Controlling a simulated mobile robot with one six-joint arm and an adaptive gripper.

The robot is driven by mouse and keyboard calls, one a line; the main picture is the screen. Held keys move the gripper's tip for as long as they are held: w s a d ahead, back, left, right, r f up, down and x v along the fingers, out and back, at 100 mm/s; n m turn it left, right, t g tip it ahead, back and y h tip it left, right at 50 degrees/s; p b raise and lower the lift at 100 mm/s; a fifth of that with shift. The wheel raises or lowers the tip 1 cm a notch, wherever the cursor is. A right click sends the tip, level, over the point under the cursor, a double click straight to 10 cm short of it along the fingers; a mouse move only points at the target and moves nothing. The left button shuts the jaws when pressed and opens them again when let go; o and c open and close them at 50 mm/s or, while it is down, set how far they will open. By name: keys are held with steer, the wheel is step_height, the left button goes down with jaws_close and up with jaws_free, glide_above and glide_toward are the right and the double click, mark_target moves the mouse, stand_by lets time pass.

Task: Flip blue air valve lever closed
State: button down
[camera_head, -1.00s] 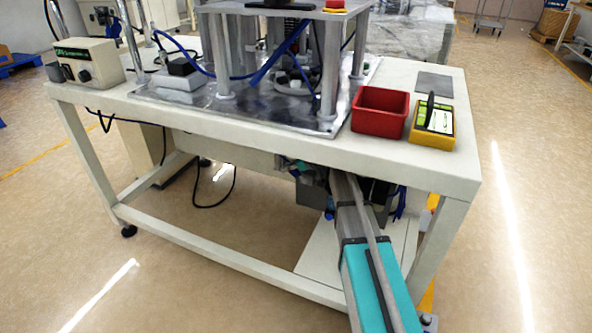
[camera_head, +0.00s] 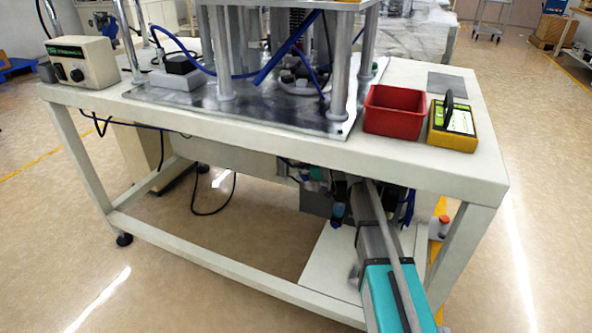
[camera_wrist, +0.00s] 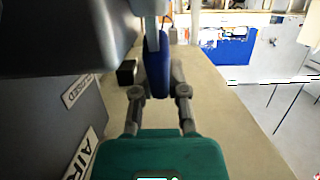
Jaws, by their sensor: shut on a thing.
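The blue air valve lever (camera_wrist: 154,66) hangs down, long and narrow, at the upper middle of the wrist view, below a grey metal stem (camera_wrist: 151,22). My gripper (camera_wrist: 159,88) is shut on the lever's lower part, with one finger on each side. A grey panel at the left of the wrist view carries a white label reading "AIR" (camera_wrist: 80,155) and a partly cut-off label ending in "SED" (camera_wrist: 76,92). In the head view my arm reaches under the bench; my gripper and the lever cannot be made out clearly there.
The cream bench (camera_head: 290,137) stands over my arm, its right front leg (camera_head: 462,240) close by. A red bin (camera_head: 393,112) and a yellow box (camera_head: 452,126) sit on top. A dark block (camera_wrist: 126,73) lies left of the lever. Floor to the right is clear.

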steer(key=shift+w+d, duration=0.25)
steer(key=shift+w, duration=0.1)
steer(key=c, duration=0.6)
jaws_free()
steer(key=shift+a, duration=0.1)
steer(key=shift+c, duration=0.2)
